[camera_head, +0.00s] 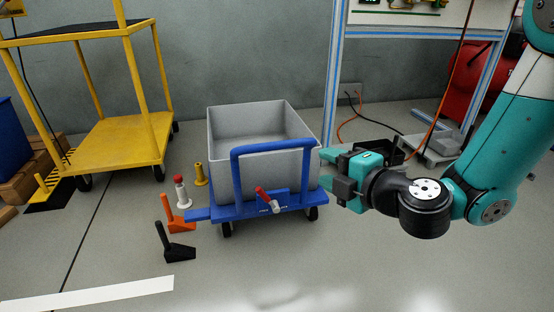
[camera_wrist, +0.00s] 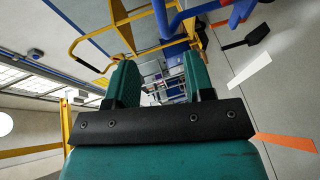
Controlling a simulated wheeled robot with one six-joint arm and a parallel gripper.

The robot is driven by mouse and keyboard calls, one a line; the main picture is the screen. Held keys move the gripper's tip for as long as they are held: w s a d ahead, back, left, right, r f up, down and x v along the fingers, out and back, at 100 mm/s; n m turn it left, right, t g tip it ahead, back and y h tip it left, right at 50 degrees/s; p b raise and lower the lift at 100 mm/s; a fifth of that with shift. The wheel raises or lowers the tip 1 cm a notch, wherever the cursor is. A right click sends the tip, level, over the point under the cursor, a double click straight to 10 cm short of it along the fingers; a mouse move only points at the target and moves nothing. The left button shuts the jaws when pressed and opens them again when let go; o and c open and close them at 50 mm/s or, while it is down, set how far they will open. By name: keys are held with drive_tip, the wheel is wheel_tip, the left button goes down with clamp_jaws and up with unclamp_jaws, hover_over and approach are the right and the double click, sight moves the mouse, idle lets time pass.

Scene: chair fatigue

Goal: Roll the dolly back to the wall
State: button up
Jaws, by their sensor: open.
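The dolly (camera_head: 260,208) is a low blue platform on dark casters with a blue hoop handle (camera_head: 272,147) at its near side. A grey open bin (camera_head: 262,118) sits on it and looks empty. A red-tipped lever (camera_head: 268,199) is at its front edge. The grey wall (camera_head: 250,70) runs behind, with floor between it and the dolly. My gripper (camera_head: 326,169) is just right of the dolly, its teal fingers apart and nothing between them. In the wrist view, my gripper (camera_wrist: 158,85) is open, and the blue handle (camera_wrist: 165,20) shows beyond it at the top.
A yellow cart (camera_head: 118,143) stands at the back left. A blue-framed bench (camera_head: 333,85) and cables are at right.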

drive_tip(key=p, duration=0.6)
approach(280, 147)
drive_tip(key=x, duration=1)
drive_tip(key=shift+a+b, duration=0.1)
drive_tip(key=shift+b, duration=0.25)
drive_tip(key=shift+w+a, duration=0.25)
drive_tip(key=shift+w, duration=0.15)
clamp_jaws()
